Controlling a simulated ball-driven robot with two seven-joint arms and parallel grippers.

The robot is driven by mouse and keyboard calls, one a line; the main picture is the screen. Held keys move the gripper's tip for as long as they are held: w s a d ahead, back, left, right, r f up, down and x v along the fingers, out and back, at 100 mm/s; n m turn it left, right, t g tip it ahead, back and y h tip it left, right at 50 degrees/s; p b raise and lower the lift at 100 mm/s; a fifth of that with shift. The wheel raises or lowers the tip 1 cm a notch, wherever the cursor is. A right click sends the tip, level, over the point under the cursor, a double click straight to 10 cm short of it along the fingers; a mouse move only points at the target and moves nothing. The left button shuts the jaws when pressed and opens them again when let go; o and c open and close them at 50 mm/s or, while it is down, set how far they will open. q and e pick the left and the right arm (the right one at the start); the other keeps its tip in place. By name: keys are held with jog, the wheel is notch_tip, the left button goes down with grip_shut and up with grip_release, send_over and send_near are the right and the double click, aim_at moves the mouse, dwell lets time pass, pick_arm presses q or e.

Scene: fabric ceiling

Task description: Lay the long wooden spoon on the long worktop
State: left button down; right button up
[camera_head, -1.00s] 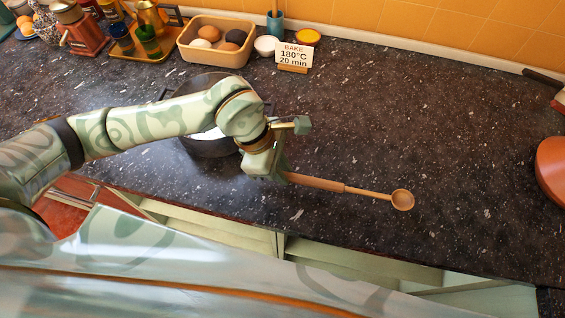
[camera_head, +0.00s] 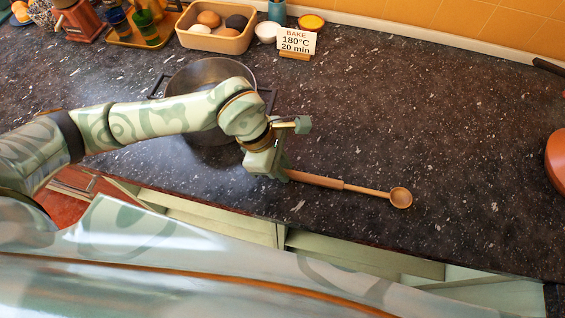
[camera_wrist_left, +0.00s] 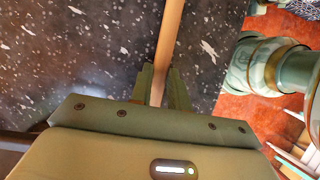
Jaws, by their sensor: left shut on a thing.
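The long wooden spoon (camera_head: 345,186) points right from my left gripper, its round bowl at the right end, over the front part of the worktop. My left gripper (camera_head: 285,174) is shut on the spoon's handle near its left end. In the left wrist view the handle (camera_wrist_left: 169,40) runs up from between the two fingers (camera_wrist_left: 164,85). The long worktop (camera_head: 400,110) is dark speckled stone. I cannot tell whether the spoon touches it or hangs just above. My right gripper is not in view.
A dark pot (camera_head: 215,75) stands behind my left arm. A tan tray of eggs (camera_head: 215,40) and a bake sign (camera_head: 296,42) stand at the back. A terracotta-coloured round thing (camera_head: 556,160) is at the right edge. The worktop's middle and right are clear.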

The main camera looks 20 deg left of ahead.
pick_arm(q)
jog(key=shift+f, duration=0.1)
jog(key=c, duration=1.3)
grip_release()
jog(key=shift+o, duration=0.2)
jog(key=p+v, duration=0.1)
jog(key=v, duration=1.5)
jog(key=shift+p, duration=0.4)
jog(key=shift+s, duration=0.1)
